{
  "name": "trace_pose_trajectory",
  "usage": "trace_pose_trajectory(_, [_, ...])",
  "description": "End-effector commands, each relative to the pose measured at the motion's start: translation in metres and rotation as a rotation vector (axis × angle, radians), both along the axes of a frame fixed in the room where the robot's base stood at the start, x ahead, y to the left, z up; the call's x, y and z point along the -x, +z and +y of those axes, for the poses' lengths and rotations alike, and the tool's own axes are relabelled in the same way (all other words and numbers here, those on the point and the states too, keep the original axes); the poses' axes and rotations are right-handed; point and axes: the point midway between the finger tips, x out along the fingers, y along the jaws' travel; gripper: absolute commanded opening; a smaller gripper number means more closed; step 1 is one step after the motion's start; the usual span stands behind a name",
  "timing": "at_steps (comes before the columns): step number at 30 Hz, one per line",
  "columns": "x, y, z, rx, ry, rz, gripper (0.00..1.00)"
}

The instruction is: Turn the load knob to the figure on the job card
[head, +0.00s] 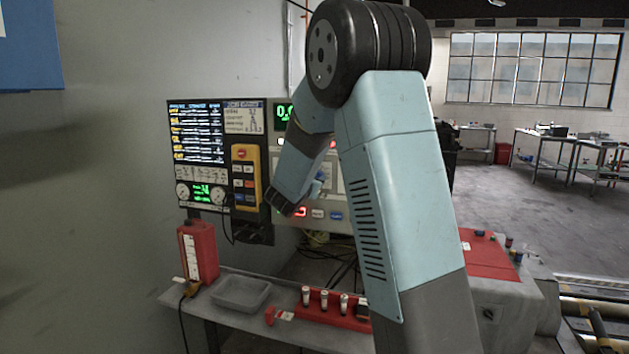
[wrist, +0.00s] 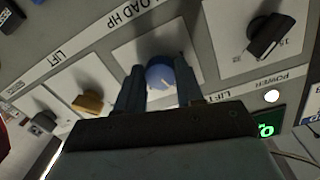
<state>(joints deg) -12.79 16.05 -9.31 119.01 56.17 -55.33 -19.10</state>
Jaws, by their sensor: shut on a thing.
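The load knob (wrist: 158,75) is blue and round with a pale pointer mark, on a light plate beside the printed label LOAD HP in the wrist view. My gripper (wrist: 161,79) is shut on it, one dark finger on each side. The knob's scale is not readable here. In the head view my arm covers this part of the control panel (head: 340,217), so the knob is not clear there. A white card with a blue header (head: 244,117), which looks like the job card, is at the panel's upper left; its figure is too small to read surely.
A black knob (wrist: 268,36) and a tan knob (wrist: 88,103) flank the blue one. A yellow pendant (head: 246,177) hangs left of my arm. Below are a red container (head: 198,253), a grey tray (head: 241,293) and a red rack (head: 330,310) on the bench.

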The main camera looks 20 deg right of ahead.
Motion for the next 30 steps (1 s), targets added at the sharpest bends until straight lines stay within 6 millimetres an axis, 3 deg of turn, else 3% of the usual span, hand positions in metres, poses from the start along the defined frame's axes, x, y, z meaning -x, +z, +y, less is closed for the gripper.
trace_pose_trajectory(30, [0.0011,-0.0036,-0.0005,0.687,0.004,0.538,0.07])
